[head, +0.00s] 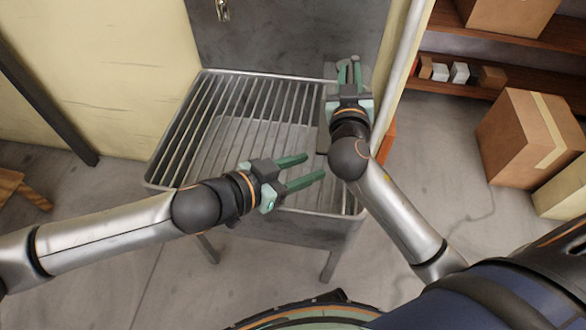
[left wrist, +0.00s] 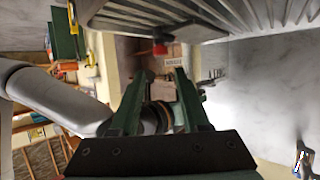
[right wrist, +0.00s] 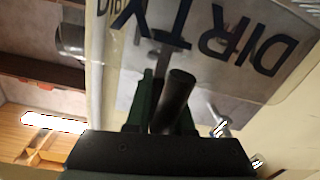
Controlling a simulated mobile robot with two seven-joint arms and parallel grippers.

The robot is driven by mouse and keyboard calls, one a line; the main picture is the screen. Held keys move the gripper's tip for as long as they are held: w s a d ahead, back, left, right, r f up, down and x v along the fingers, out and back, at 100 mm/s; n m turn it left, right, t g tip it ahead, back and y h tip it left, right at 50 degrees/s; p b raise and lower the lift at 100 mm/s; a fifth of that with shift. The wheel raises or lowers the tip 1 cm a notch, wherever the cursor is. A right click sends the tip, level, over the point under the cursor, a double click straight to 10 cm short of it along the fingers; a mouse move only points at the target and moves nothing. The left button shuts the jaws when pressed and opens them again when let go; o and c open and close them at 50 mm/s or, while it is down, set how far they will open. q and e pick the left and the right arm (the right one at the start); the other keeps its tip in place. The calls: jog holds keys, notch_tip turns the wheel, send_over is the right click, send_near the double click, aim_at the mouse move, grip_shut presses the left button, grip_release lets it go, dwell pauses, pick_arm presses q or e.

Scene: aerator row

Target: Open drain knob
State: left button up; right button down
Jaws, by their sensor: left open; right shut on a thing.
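The sink (head: 300,228) is a grey metal basin on legs, with a slatted rack across its top. My right gripper (head: 349,62) is over its back right corner, shut on a dark cylindrical handle (right wrist: 178,95) that stands between its fingers in the right wrist view. I cannot tell whether this handle is the drain knob. My left gripper (head: 315,166) is open and empty above the front of the rack. In the left wrist view a small red part (left wrist: 160,48) shows beyond the fingers; what it is stays unclear.
A faucet (head: 222,10) hangs on the back panel. A panel lettered DIRTY (right wrist: 240,45) fills the upper right wrist view. Cardboard boxes (head: 520,135) and a wooden shelf (head: 450,85) stand at the right. The floor left of the sink is mostly clear.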

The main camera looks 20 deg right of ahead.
pick_arm(q)
jog(key=shift+v, duration=1.5)
pick_arm(e)
jog(key=shift+f, duration=0.2)
jog(key=c, duration=0.7)
grip_release()
jog(key=shift+r, duration=0.15)
